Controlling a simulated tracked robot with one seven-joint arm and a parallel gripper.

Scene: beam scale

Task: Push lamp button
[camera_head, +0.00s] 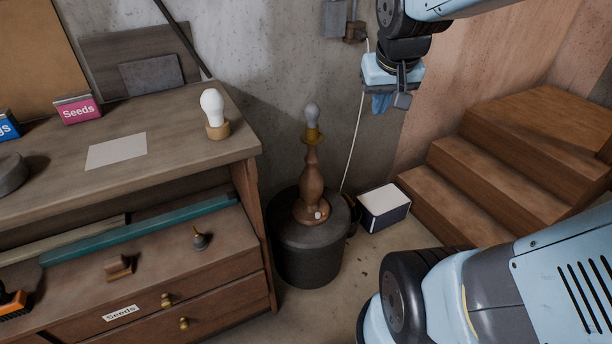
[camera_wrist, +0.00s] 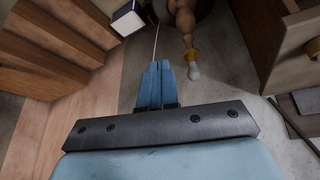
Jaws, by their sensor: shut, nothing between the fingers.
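The lamp (camera_head: 313,180) has a turned wooden body and a bare grey bulb on top, and stands upright on a dark round drum. A small pale button (camera_head: 318,215) sits on the lamp's base. My gripper (camera_head: 381,104) is above and to the right of the lamp in the head view, apart from it. In the wrist view the blue fingers of my gripper (camera_wrist: 156,70) are together with nothing between them. The lamp (camera_wrist: 184,25) shows beyond them to the upper right, its bulb toward me; its button cannot be made out there.
The dark drum (camera_head: 310,261) stands between a wooden workbench (camera_head: 255,155) and wooden steps (camera_head: 490,165). A white-topped box (camera_head: 384,203) lies on the floor right of it. A second bulb (camera_head: 212,108) stands on the bench. A cord (camera_head: 354,145) hangs along the wall behind.

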